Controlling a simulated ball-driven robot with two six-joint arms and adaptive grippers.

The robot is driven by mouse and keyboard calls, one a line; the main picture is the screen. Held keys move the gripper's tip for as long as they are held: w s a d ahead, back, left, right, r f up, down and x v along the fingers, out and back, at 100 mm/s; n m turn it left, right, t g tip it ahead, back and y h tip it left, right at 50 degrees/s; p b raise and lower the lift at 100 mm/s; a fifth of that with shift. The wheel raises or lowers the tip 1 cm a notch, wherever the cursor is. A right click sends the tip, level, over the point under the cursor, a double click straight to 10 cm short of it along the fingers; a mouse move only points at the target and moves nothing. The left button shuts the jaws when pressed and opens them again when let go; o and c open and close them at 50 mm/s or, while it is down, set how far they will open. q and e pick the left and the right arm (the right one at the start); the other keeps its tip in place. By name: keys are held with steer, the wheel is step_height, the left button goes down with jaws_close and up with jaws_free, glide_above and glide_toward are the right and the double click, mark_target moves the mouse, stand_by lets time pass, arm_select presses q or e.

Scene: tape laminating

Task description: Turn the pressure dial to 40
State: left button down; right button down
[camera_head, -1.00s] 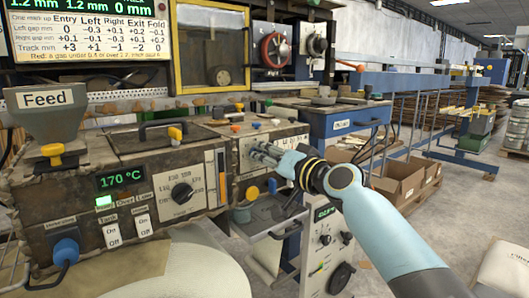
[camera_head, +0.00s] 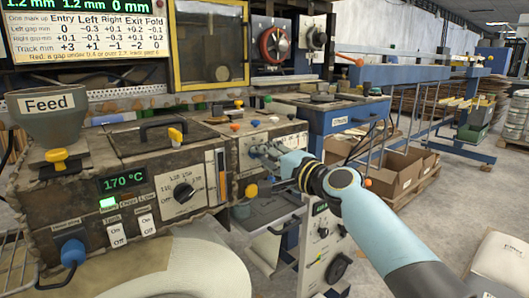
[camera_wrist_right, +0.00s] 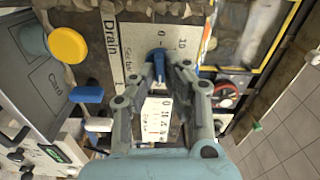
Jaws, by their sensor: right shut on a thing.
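The pressure dial's blue knob (camera_wrist_right: 158,62) stands on a pale scale plate in the right wrist view, with the marks 0 and 10 above it. My right gripper (camera_wrist_right: 164,76) is shut on this knob, one finger on each side. In the head view, my right gripper (camera_head: 264,153) reaches the pale panel (camera_head: 285,136) at the right end of the machine front, and its fingers hide the knob there. The rest of the scale is partly covered, and I cannot read the dial's setting. My left gripper is not in view.
A yellow knob (camera_wrist_right: 68,45) and the word Drain lie beside the dial in the wrist view. A black temperature dial (camera_head: 183,192) and a 170 °C display (camera_head: 124,182) are further left. A blue bench (camera_head: 345,120) stands behind my right arm.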

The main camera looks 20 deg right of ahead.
steer(key=shift+f+m, duration=0.1)
steer(key=shift+m, duration=0.5)
steer(key=c, duration=1.4)
jaws_free()
steer(key=shift+s, duration=0.1)
steer(key=v, duration=1.2)
